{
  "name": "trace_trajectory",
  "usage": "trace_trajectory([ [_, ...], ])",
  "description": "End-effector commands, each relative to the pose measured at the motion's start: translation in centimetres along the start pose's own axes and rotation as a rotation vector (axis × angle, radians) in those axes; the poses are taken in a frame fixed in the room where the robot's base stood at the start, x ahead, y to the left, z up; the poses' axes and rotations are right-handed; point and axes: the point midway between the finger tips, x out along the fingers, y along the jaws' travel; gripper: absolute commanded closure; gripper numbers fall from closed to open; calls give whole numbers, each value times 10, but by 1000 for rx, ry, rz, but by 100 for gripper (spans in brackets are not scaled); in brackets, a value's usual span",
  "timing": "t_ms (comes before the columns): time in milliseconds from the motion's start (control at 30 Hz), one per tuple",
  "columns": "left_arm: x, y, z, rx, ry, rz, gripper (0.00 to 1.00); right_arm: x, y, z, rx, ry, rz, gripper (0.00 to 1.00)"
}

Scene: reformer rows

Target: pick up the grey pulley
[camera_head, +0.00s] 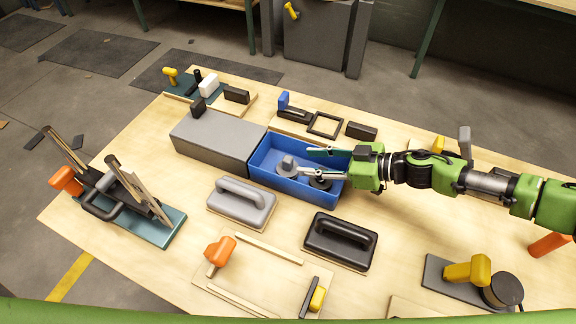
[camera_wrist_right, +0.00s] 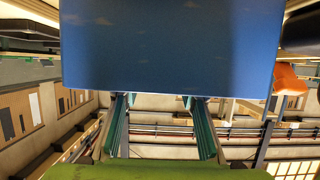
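The grey pulley (camera_head: 288,164) is in the blue bin (camera_head: 265,180), towards its left side. A dark pulley (camera_head: 320,183) lies right of it in the same bin. My right gripper (camera_head: 305,161) reaches in from the right over the bin, its two fingers spread and pointing left towards the grey pulley. I see nothing held between them; whether a finger touches the pulley I cannot tell. In the right wrist view the two green fingers (camera_wrist_right: 160,125) stand apart, and a large blue surface (camera_wrist_right: 165,45) covers the upper middle, hiding their tips. My left gripper is out of view.
A grey box (camera_head: 215,142) adjoins the bin on the left. A grey handled block (camera_head: 241,203) and a black one (camera_head: 340,242) stand in front. Frames and small blocks lie behind. A teal-based clamp fixture (camera_head: 150,223) is at the left, an orange-handled tool (camera_head: 220,252) at the front.

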Motion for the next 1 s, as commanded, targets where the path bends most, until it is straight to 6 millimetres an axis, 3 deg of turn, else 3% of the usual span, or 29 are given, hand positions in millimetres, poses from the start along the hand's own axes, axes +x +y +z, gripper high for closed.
trace_trajectory([
  [600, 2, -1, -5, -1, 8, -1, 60, 69, -4, 4, 1, 0, 1, 62],
  [867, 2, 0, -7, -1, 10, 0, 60, 72, -4, 4, 1, -1, 2, 62],
  [1000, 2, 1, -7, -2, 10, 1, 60, 71, -4, 4, 1, -1, 1, 94],
])
